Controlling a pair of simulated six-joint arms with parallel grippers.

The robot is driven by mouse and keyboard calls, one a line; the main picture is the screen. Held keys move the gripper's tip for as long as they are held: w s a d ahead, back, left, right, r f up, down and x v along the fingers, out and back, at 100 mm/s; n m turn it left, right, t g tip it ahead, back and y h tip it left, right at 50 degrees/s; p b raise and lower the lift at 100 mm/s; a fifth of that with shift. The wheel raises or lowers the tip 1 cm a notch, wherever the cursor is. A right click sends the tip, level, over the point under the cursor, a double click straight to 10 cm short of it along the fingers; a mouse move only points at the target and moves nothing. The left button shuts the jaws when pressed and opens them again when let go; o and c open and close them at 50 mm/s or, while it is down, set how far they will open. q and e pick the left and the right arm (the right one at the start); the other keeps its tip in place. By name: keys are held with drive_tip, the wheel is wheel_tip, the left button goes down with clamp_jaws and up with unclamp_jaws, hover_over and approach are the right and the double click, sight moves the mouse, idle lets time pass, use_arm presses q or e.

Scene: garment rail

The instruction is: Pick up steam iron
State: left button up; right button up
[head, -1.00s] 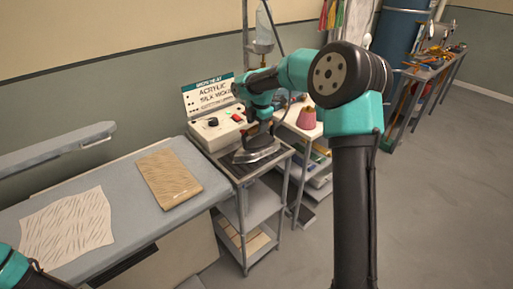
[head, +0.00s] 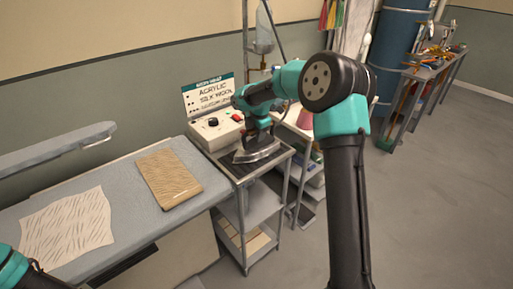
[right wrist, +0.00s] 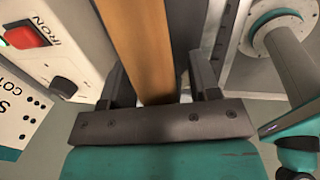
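The steam iron (head: 258,152) sits on the dark top of a metal stand beside the ironing board, its pointed metal body showing in the head view. My right gripper (right wrist: 162,80) is down at the iron from above; in the head view the arm hides most of the handle. In the right wrist view the brown handle (right wrist: 143,45) runs between the two dark fingers. The fingers are apart, with a small gap showing on the right side of the handle. My left gripper is out of view; only a teal part of that arm shows at the lower left.
A white control box (head: 217,130) with a red switch and a sign (head: 208,93) stands close behind the iron. A side shelf (head: 300,125) stands to the right.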

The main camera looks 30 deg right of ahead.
clamp_jaws()
idle(0.3)
drive_tip(key=shift+r, duration=0.1)
idle(0.8)
